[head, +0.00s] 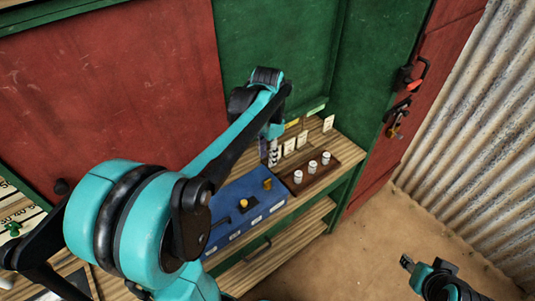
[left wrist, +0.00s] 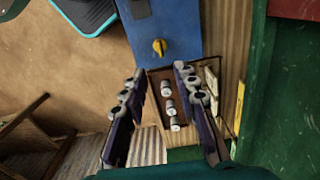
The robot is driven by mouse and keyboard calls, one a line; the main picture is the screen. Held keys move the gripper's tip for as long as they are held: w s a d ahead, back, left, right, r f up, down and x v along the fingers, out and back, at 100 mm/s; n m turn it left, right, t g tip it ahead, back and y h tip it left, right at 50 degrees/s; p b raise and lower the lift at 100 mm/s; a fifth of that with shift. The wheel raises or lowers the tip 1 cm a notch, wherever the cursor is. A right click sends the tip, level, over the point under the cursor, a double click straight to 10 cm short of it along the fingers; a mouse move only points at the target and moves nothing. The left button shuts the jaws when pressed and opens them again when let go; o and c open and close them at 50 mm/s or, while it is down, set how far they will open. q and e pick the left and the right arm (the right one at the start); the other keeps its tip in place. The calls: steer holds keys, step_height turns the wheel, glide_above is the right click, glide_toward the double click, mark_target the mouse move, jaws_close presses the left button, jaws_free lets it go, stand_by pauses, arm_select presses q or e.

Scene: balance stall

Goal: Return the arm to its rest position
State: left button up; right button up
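My left arm reaches from the left across the head view, over the stall counter. My left gripper (head: 272,150) points down above the counter, beside a dark wooden tray (head: 329,171). In the left wrist view my left gripper (left wrist: 160,76) has its two fingers spread wide with nothing between them. Beyond the fingers, three small white cylinders (left wrist: 170,107) stand in the tray. My right gripper (head: 407,262) is at the bottom right of the head view, over the bare ground. It is too small to tell whether it is open.
A blue box (head: 240,204) with yellow knobs (head: 268,184) stands on the counter close to my left gripper. White cards (head: 289,146) stand behind the tray. A green wall and a red door with hooks rise behind. Sandy ground (head: 375,235) at right is free.

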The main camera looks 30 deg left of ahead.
stand_by(0.4)
arm_select(q)
steer(key=s+d+f+n+t+b, duration=0.4)
steer(key=s+d+f+t+b, duration=0.1)
steer(key=s+d, duration=0.5)
steer(key=shift+s+d+f+n+t, duration=0.3)
steer(key=shift+s+d+f+t, duration=0.15)
steer(key=shift+f+t, duration=0.55)
